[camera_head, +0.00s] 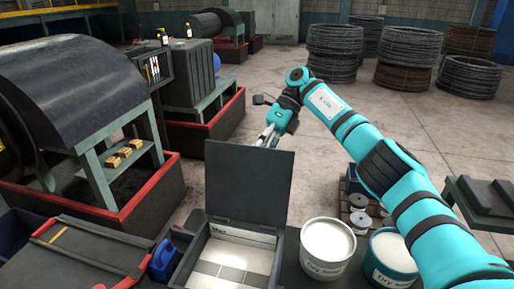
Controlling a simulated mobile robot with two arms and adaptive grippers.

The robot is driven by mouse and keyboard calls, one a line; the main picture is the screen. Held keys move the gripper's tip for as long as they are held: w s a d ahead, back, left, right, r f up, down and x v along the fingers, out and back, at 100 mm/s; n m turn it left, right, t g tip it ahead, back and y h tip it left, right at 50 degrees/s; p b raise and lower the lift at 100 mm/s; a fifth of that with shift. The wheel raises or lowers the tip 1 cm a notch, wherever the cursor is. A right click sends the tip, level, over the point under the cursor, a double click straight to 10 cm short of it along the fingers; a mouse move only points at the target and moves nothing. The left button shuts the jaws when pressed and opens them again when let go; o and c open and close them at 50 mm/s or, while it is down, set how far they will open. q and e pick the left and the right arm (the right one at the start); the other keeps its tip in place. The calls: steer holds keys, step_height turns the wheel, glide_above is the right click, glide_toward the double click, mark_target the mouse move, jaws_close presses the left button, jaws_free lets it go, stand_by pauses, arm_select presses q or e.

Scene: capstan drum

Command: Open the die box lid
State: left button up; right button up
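The die box (188,262) stands at the bottom centre, with its grey lid (248,185) standing up roughly vertical at its far edge. The open box shows a light interior with a printed label and pale and grey panels. My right arm reaches in from the right, and its gripper (267,139) is just beyond the lid's top edge. The gripper's fingertips are small and partly hidden by the lid, so I cannot tell whether they are open or shut, or whether they touch the lid. My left gripper is not in view.
Two buckets labelled "Dry" (326,246) (391,262) stand right of the box. A blue container (163,262) is at its left. A large dark drum machine (70,90) with a red-edged base fills the left. Wire coils (333,55) stand at the back.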

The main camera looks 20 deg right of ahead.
step_height(320, 180, up, 10)
stand_by(0.5)
steer(key=shift+f, duration=0.1)
stand_by(0.4)
